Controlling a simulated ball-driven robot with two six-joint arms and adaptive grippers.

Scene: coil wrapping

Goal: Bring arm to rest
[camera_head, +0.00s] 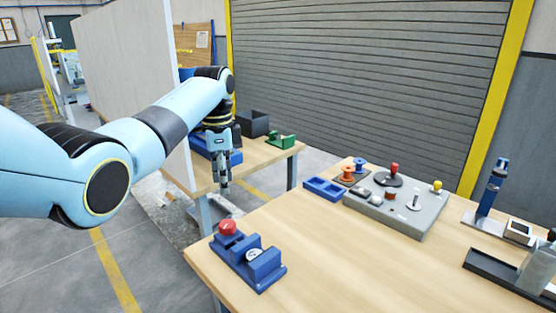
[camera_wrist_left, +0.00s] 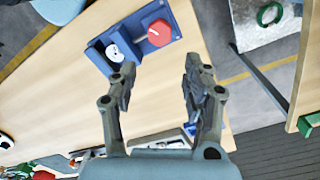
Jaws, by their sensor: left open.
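My left arm comes in from the left in the head view. Its gripper (camera_head: 224,186) hangs pointing down, in front of the smaller rear table and beyond the left edge of the near table. In the left wrist view the two fingers of the left gripper (camera_wrist_left: 158,85) stand apart with nothing between them. A blue fixture (camera_head: 248,262) with a red knob (camera_head: 227,228) and a round white dial sits at the near table's left corner. The fixture also shows in the left wrist view (camera_wrist_left: 128,50), past the fingertips. My right gripper does not show.
The near table (camera_head: 330,260) has clear wood in its middle. A blue upright tool (camera_head: 492,188) stands at right. A white partition (camera_head: 130,70) stands behind my arm.

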